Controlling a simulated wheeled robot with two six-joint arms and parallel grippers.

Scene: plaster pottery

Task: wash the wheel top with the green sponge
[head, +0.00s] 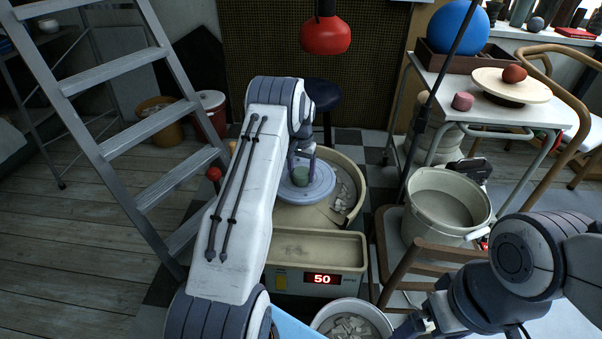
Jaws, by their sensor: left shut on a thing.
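The wheel top (318,190) is a pale blue-grey disc in the beige basin of the pottery wheel (320,248). The green sponge (300,177) is a small block at the wheel top, over its middle-left part. My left gripper (300,165) points down and is shut on the sponge. I cannot tell if the sponge presses on the disc or is just above it. My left forearm hides the left side of the basin. My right gripper (412,327) is low at the bottom edge, beside a white bucket; its fingers are too unclear to read.
Pale scraps lie in the basin's right side. The wheel's display (322,279) reads 50. A white bucket of scraps (350,322) stands in front. A grey bucket (445,205) sits on a wooden chair at right. A ladder (120,140) stands left. A red lamp (325,35) hangs above.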

